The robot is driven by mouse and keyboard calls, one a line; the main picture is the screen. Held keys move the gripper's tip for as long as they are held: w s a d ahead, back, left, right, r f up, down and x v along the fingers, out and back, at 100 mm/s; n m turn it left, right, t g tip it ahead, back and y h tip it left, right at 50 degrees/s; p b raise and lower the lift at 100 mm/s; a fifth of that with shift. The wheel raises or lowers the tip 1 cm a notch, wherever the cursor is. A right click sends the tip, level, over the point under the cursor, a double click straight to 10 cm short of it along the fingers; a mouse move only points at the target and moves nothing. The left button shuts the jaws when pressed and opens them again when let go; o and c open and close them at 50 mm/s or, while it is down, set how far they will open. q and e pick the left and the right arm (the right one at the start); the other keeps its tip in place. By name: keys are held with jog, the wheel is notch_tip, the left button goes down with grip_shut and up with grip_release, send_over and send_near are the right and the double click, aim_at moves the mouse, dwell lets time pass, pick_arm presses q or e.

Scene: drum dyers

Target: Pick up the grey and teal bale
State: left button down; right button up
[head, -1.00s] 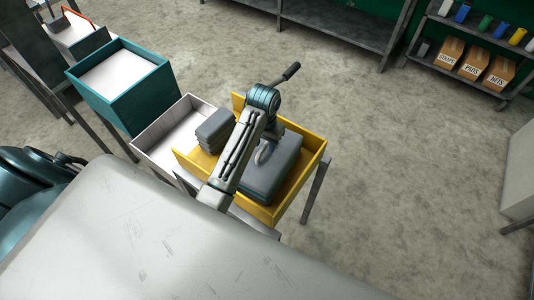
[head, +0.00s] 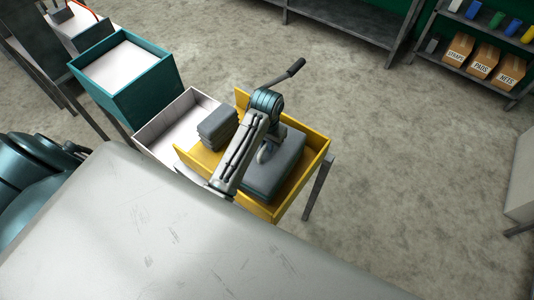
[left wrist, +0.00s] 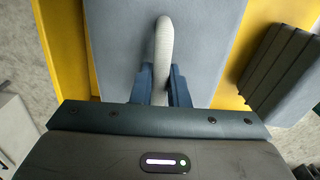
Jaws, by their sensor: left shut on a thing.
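My left gripper (left wrist: 164,85) is shut on this loop, a finger on each side, above the bale. In the head view my left arm hides part of the bale, and the fingers are hard to see. My right gripper is not in view.
A grey stack of slabs (head: 217,128) sits at the tray's left; it also shows in the left wrist view (left wrist: 283,68). A white bin (head: 160,128) and a teal bin (head: 150,91) stand further left.

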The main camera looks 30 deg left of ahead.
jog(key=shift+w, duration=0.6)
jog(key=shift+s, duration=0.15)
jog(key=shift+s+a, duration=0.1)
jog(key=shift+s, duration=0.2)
pick_arm(q)
jog(key=shift+f, duration=0.1)
